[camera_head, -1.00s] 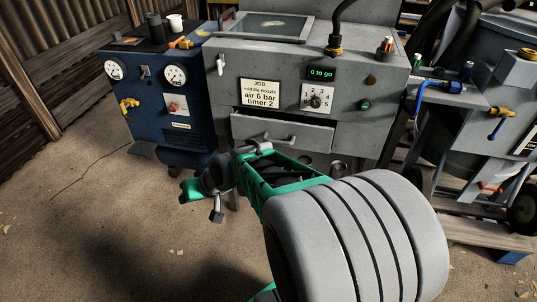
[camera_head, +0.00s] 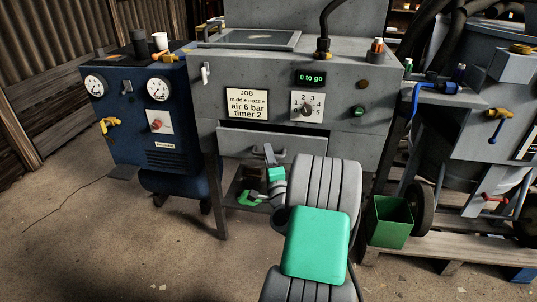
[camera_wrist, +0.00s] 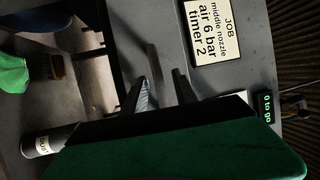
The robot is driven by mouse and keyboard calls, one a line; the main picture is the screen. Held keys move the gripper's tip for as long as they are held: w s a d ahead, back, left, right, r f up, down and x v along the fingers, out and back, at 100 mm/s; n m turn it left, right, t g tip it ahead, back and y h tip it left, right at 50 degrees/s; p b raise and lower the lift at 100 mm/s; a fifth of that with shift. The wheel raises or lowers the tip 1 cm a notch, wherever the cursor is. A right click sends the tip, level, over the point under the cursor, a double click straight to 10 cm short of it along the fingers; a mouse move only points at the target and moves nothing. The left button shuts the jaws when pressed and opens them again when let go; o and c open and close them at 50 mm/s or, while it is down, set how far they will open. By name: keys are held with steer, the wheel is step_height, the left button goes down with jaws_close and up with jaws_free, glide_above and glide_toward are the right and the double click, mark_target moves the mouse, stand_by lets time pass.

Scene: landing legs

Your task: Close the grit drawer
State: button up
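The drawer (camera_head: 235,145) is a grey front below the JOB sign on the grey cabinet. In the head view a dark gap shows along its top edge, so it stands partly open. I see no handle on it. My gripper (camera_head: 270,155) is in front of the right half of the drawer front, and my arm hides part of it. In the wrist view my gripper (camera_wrist: 160,76) has two dark fingers apart with nothing between them. They point at the grey front and cast shadows there. I cannot tell whether they touch it.
The grey cabinet (camera_head: 225,85) has a JOB sign, a dial and a "0 to go" display. A blue unit (camera_head: 130,120) with gauges stands to the left. A green bin (camera_head: 390,222) and a pallet (camera_head: 470,250) are to the right. A canister (camera_wrist: 45,140) stands below the drawer.

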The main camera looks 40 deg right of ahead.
steer(key=shift+w, duration=0.1)
jaws_close()
stand_by(0.3)
stand_by(1.0)
